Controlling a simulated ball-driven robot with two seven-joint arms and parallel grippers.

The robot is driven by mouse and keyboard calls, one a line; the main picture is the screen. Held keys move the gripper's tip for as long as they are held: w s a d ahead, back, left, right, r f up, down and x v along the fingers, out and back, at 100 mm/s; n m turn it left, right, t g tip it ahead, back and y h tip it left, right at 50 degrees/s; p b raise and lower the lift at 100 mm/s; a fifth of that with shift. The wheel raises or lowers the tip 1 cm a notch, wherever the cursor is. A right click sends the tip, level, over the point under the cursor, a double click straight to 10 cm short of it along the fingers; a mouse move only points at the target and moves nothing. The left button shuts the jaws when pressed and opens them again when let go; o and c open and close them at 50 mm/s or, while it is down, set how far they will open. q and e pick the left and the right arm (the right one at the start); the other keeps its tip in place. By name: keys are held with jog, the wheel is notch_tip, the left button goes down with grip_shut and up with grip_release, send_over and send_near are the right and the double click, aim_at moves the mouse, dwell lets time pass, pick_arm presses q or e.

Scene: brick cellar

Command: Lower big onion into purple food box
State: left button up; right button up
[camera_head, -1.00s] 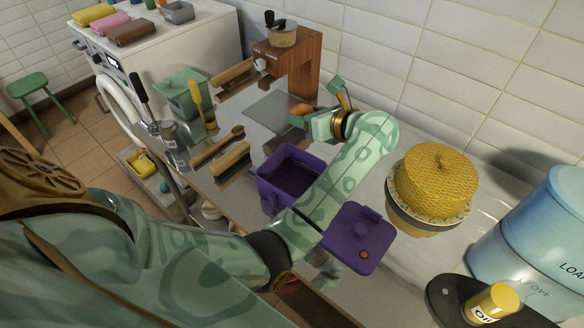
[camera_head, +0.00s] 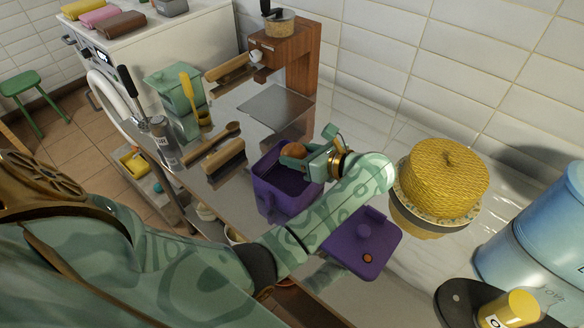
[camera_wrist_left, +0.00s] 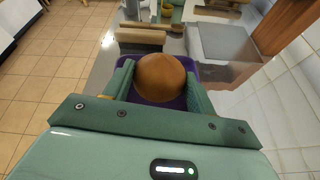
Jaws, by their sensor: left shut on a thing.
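The big onion (camera_head: 294,150) is brown and round. My left gripper (camera_head: 296,158) is shut on it, over the far right part of the open purple food box (camera_head: 262,186). In the left wrist view the onion (camera_wrist_left: 160,77) sits between the two green fingers, with the purple box (camera_wrist_left: 181,102) partly visible behind and below it. I cannot tell how far the onion is above the rim. The box's purple lid (camera_head: 362,244) lies apart on the counter, nearer to me. My right gripper is not in view.
A yellow woven dome (camera_head: 445,175) stands on a plate at the right. Brushes (camera_head: 224,158) and a green container (camera_head: 175,98) stand left of the box. A wooden stand (camera_head: 285,62) is behind. A blue bin (camera_head: 535,235) is at the right edge.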

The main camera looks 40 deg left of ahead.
pick_arm(q)
jog(key=shift+a, duration=0.1)
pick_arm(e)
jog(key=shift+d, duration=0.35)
pick_arm(q)
jog(key=shift+a, duration=0.65)
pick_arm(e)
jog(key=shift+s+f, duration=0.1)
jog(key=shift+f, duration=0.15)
pick_arm(q)
jog(key=shift+f+b, duration=0.1)
jog(key=shift+b, duration=0.25)
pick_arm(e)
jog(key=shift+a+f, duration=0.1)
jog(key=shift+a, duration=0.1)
